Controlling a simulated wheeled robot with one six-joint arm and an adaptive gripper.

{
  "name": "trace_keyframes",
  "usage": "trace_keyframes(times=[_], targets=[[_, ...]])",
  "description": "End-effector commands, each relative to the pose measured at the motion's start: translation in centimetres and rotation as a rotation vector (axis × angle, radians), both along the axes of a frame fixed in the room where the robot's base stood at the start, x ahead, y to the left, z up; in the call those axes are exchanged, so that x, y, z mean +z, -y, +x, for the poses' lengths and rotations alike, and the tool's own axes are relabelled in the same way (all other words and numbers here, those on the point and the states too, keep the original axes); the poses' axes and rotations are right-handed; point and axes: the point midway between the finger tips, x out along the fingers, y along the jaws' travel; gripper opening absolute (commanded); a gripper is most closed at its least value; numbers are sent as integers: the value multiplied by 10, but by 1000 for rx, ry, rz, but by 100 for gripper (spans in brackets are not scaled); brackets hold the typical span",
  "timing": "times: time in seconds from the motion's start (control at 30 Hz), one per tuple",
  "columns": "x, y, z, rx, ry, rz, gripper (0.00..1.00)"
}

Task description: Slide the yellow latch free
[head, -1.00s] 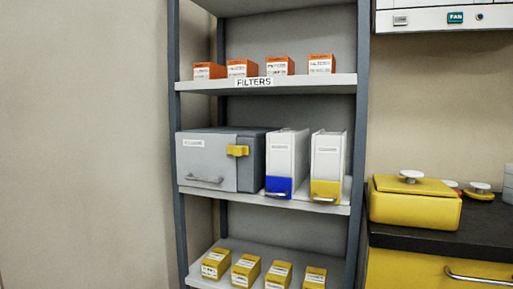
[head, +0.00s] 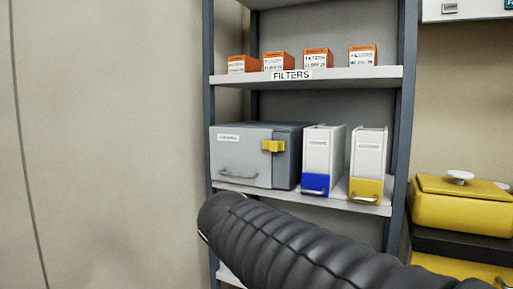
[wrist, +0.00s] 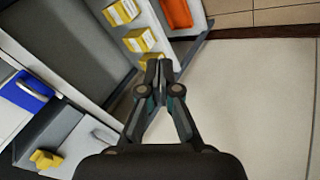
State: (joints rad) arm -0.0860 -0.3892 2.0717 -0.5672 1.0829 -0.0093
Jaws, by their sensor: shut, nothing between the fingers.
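The yellow latch (head: 273,146) sits on the upper right of the front of a grey box (head: 240,160) on the middle shelf. The box front also has a handle below the latch. In the wrist view the yellow latch (wrist: 46,159) shows at the lower left, on the grey box. My gripper (wrist: 158,64) is shut and empty in the wrist view. It points past the box, with the latch off to its left and apart from it. In the head view the fingers cannot be made out; my dark arm crosses below the box.
A blue-fronted white binder (head: 317,160) and a yellow-fronted one (head: 367,165) stand right of the box. Orange filter boxes (head: 276,61) line the shelf above. A yellow container (head: 462,205) sits on the right counter. Open wall lies left of the shelf unit.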

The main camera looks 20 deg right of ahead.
Motion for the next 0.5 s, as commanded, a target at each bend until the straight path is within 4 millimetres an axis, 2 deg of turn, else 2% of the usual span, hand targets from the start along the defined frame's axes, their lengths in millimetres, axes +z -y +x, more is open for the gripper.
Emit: trace_keyframes(times=[0.03, 0.23, 0.4, 0.5], targets=[[16, 6, 24, 10, -7, -82, 0], [89, 25, 109, 14, 1, -421, 0], [147, 21, 175, -15, 37, -690, 0], [175, 14, 203, -41, 66, -816, 0]])
